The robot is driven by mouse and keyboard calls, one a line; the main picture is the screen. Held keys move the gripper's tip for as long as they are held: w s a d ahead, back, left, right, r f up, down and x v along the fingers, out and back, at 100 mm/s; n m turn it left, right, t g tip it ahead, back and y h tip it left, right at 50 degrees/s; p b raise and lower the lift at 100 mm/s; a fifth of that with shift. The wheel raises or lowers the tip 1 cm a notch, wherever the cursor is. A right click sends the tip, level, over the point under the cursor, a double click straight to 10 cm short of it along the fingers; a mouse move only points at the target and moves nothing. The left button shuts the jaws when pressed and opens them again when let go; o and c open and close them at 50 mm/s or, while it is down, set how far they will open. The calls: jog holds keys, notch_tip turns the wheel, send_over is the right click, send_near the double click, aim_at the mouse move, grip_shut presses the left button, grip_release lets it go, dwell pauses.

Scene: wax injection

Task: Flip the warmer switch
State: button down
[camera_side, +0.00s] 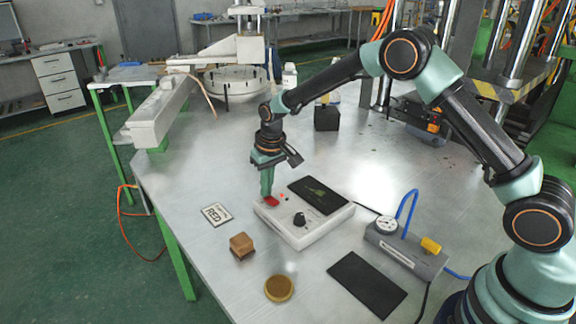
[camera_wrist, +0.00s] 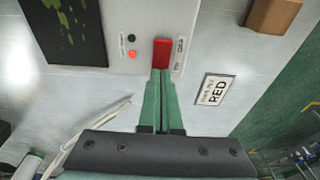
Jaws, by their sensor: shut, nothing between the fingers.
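The warmer (camera_side: 306,230) is a white box with a dark top plate (camera_side: 318,195), a black knob (camera_side: 299,219) and a red switch (camera_side: 271,201). It stands on the grey metal table. In the wrist view the red switch (camera_wrist: 162,52) is at the top centre, beside printed marks. A small red light (camera_wrist: 131,54) glows to the left of the switch. My gripper (camera_wrist: 161,74) is shut and empty, pointing down. Its tips are at the near edge of the switch and seem to touch it. The tips hide part of the switch in the side view (camera_side: 267,194).
A card reading RED (camera_side: 216,214), a wooden block (camera_side: 241,245) and a round yellow disc (camera_side: 279,288) lie left and in front of the warmer. A black mat (camera_side: 366,284) and a grey gauge unit (camera_side: 405,249) with a blue hose stand right.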

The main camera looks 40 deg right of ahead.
jog(key=shift+r, duration=3.5)
jog(key=s+d+r+t, duration=0.2)
jog(key=s+d+r, duration=0.2)
jog(key=s+r, duration=0.8)
jog(key=s+d+r+t, duration=0.1)
jog(key=s+d+t, duration=0.1)
jog(key=s, duration=1.1)
jog(key=shift+d, duration=0.55)
